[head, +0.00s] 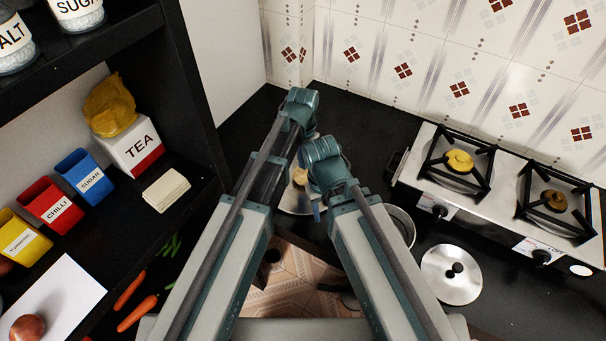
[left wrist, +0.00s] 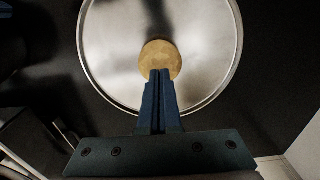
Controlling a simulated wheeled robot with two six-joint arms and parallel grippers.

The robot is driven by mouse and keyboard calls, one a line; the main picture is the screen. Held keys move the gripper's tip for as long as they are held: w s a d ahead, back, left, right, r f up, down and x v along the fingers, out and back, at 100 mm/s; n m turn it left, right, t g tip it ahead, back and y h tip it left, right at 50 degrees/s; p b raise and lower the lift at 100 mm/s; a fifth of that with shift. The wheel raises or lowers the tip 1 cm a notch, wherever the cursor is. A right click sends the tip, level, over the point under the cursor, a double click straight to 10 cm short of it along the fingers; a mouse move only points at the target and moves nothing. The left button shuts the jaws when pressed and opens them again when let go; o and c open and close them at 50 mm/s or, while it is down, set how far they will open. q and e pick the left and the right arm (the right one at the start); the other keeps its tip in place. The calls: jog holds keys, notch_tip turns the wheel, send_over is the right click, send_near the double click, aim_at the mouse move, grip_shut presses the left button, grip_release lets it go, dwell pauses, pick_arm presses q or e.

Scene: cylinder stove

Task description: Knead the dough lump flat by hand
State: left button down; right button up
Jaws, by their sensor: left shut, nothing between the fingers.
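The dough lump (left wrist: 160,57) is a small, round, tan piece near the middle of a shiny round metal plate (left wrist: 205,50). In the head view the dough (head: 300,176) and the plate (head: 288,204) show only partly between my two arms. My left gripper (left wrist: 159,76) is shut and empty. Its blue fingertips overlap the near edge of the dough in the left wrist view; I cannot tell whether they touch it.
A steel pan (head: 401,226) and a round lid (head: 451,274) lie right of my arms on the black counter. A two-burner stove (head: 505,187) stands at the back right. A shelf with labelled containers (head: 134,146) is on the left, with carrots (head: 137,313) near it.

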aim_at(303, 175)
pick_arm(q)
jog(key=shift+f, duration=0.25)
pick_arm(e)
jog(key=shift+f, duration=0.2)
pick_arm(q)
jog(key=shift+f+b, duration=0.35)
jog(key=shift+b, duration=0.2)
pick_arm(e)
jog(key=shift+f, duration=0.35)
pick_arm(q)
jog(key=shift+f+b, duration=1.2)
jog(key=shift+b, duration=0.05)
pick_arm(e)
jog(key=shift+f, duration=1.25)
dwell(2.0)
pick_arm(q)
jog(key=shift+r, duration=0.1)
pick_arm(e)
jog(key=shift+r, duration=0.1)
pick_arm(q)
notch_tip(303, 175, up, 3)
jog(key=p, duration=0.3)
pick_arm(e)
notch_tip(303, 175, up, 3)
pick_arm(q)
jog(key=shift+f, duration=0.35)
pick_arm(e)
jog(key=shift+f, duration=0.3)
